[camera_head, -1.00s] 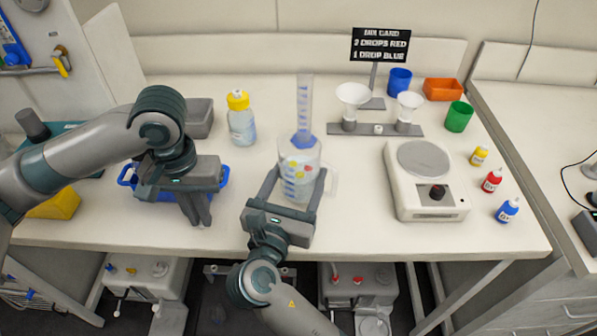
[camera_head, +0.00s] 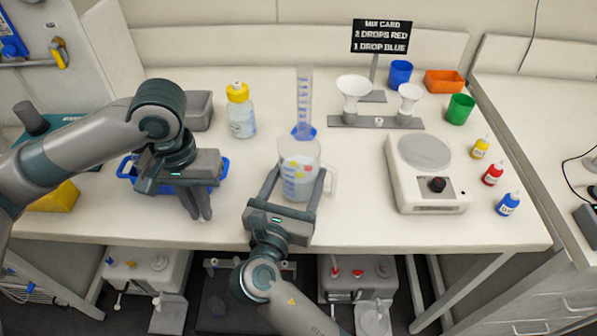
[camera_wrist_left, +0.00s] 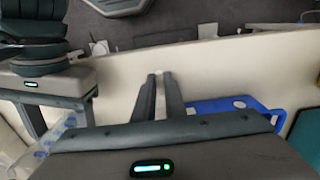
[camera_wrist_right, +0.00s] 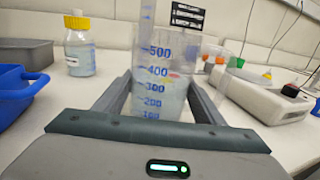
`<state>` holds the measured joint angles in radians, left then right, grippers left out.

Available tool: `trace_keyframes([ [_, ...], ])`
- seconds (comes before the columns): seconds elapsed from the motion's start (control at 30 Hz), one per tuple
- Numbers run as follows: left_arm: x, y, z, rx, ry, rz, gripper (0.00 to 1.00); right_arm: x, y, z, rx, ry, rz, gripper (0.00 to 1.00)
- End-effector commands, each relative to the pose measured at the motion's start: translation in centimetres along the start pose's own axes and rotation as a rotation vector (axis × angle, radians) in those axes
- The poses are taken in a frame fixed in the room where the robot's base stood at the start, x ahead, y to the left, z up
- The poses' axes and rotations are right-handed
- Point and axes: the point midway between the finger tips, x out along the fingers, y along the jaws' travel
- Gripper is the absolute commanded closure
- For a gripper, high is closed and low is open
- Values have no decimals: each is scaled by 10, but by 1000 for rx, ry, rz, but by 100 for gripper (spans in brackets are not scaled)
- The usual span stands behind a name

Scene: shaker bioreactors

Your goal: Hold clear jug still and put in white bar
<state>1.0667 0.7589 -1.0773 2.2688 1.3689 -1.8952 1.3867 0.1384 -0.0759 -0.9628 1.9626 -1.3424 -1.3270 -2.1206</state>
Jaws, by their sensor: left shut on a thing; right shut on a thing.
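The clear jug (camera_head: 300,172) stands upright on the near middle of the bench, with pale liquid and coloured spots on it. My right gripper (camera_head: 294,178) is shut on the jug, one finger on each side; the jug fills the middle of the right wrist view (camera_wrist_right: 160,95). My left gripper (camera_head: 204,217) points down near the bench's front edge, left of the jug and apart from it. Its fingers are close together in the left wrist view (camera_wrist_left: 159,76). The white bar is held there, almost wholly hidden between the fingertips.
A blue tray (camera_head: 225,172) lies behind my left gripper. A yellow-capped bottle (camera_head: 241,118) and a tall cylinder (camera_head: 304,100) stand behind the jug. The bench between my grippers is clear.

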Motion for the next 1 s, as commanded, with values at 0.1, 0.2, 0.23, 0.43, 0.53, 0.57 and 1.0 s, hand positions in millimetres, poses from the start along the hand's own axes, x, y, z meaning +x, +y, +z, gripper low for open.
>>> trace_keyframes([
  [0.1, 1, 0, 0, 0, 0, 0, 100, 0, 0, -2, 0, -2, 0, 71],
  [0.2, 1, 0, 0, 0, 0, 0, 100, 0, 0, -5, 0, -2, 0, 71],
  [0.23, 2, 0, 0, 0, 0, 0, 100, 0, 0, -6, 0, -2, 0, 71],
  [0.43, 3, 0, 0, 0, 0, 0, 100, 0, 0, -10, 1, -2, 1, 71],
  [0.53, 3, 0, 0, 0, 0, 0, 100, 0, 0, -12, 1, -2, 1, 71],
  [0.57, 3, 0, 0, 0, 0, 0, 100, 0, 0, -12, 1, -2, 1, 71],
  [1.0, 3, 0, 0, 0, 0, 0, 100, 0, 0, -12, 1, -2, 1, 71],
])
